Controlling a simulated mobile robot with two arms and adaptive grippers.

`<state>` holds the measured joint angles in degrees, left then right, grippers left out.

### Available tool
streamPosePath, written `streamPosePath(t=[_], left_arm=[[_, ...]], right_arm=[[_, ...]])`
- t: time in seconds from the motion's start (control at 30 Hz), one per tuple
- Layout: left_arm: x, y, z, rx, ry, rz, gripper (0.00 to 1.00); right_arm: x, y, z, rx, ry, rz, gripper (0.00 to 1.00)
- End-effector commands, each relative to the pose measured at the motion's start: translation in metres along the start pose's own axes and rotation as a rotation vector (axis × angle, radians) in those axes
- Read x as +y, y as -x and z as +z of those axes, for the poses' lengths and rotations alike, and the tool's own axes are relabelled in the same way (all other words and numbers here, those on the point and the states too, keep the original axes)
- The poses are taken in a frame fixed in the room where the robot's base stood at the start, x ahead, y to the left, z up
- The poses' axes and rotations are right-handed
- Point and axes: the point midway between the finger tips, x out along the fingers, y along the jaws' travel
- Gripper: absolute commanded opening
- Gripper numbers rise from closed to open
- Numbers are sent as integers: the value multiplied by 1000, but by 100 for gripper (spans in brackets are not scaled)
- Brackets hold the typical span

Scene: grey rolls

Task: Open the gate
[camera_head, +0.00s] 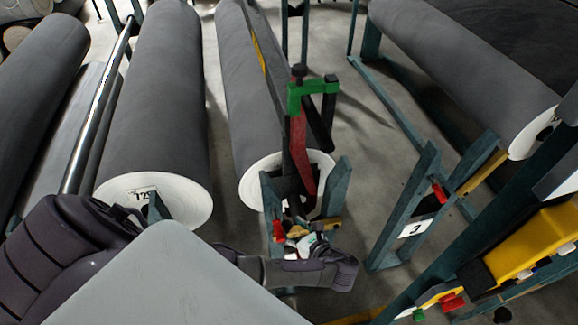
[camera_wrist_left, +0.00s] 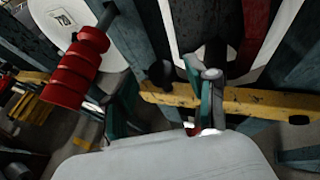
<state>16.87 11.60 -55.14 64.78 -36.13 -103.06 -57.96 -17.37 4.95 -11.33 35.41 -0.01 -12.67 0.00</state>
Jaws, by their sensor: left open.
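The gate appears to be the yellow bar (camera_wrist_left: 265,103) across the teal stand in the left wrist view, just beyond my left gripper. A short part of this yellow bar (camera_head: 331,223) shows beside my gripper in the head view. A red ribbed handle (camera_wrist_left: 76,70) is left of the bar in the wrist view; a red handle (camera_head: 279,231) also shows in the head view. My left gripper (camera_head: 300,238) is open at the stand, in front of the middle roll. I cannot tell whether it touches the bar. My arm hides the stand's lower part.
The middle grey roll (camera_head: 243,80) lies behind the stand, with another roll (camera_head: 155,90) to its left. A red post (camera_head: 299,155) with a green bracket (camera_head: 309,91) rises above the gripper. A teal frame (camera_head: 412,205) stands right; bare floor (camera_head: 350,130) lies between.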

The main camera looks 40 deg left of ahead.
Motion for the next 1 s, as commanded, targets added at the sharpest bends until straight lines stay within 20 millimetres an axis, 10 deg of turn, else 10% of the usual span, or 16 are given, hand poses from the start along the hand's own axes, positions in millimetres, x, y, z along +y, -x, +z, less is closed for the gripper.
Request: streamPosePath(t=[0.5, 0.83, 1.0], left_arm=[[0, -20, 0, 2, 1, 0, 57], [0, -20, 0, 2, 1, 0, 2], [0, -20, 0, 2, 1, 0, 0]], right_arm=[[-11, 0, -6, 10, -1, -13, 0], [-8, 0, -6, 9, 0, -10, 0], [-5, 0, -5, 9, 1, -6, 0]])
